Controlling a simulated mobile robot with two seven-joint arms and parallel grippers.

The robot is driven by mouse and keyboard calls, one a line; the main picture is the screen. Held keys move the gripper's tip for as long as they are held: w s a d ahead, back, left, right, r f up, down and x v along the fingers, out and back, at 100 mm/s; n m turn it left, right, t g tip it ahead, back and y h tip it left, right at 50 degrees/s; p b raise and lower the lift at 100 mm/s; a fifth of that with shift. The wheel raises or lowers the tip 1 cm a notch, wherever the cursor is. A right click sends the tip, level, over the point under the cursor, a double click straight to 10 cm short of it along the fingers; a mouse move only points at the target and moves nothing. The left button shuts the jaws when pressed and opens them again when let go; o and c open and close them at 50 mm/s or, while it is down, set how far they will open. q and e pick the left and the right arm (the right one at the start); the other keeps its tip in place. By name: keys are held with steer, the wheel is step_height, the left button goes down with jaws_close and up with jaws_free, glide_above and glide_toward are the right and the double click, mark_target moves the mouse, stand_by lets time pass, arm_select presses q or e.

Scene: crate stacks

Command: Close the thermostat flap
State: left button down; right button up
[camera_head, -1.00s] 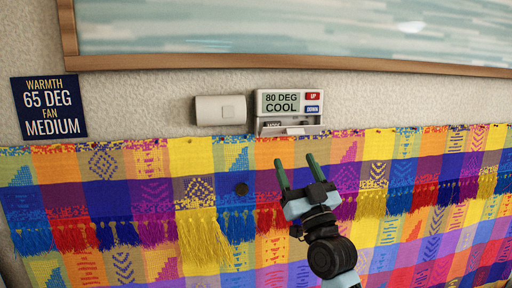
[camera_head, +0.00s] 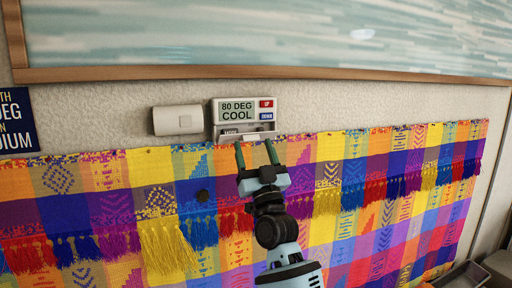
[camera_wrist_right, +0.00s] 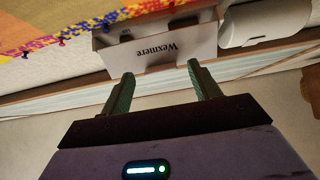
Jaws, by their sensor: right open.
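The white thermostat (camera_head: 264,109) is on the wall; its display reads 80 DEG COOL, beside a red UP and a blue DOWN button. Its flap (camera_head: 262,136) is open at the lower edge, with part of a label visible behind it. In the right wrist view, a white panel lettered Wexmere (camera_wrist_right: 190,40), apparently the flap, appears upside down beyond the fingers. My right gripper (camera_head: 256,147) is open and empty, just below the flap in the head view; its green fingers also show in the wrist view (camera_wrist_right: 160,75). Contact with the flap cannot be told. My left gripper is not in view.
A white box (camera_head: 178,121) is on the wall left of the thermostat. A blue sign (camera_head: 15,122) is at the far left. A framed picture (camera_head: 270,73) hangs above. A colourful fringed textile (camera_head: 330,175) hangs below. A grey bin (camera_head: 462,275) shows at lower right.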

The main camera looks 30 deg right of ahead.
steer(key=shift+w+d+r, duration=0.1)
steer(key=shift+w+r, duration=0.2)
steer(key=shift+w, duration=0.05)
steer(key=c, duration=1)
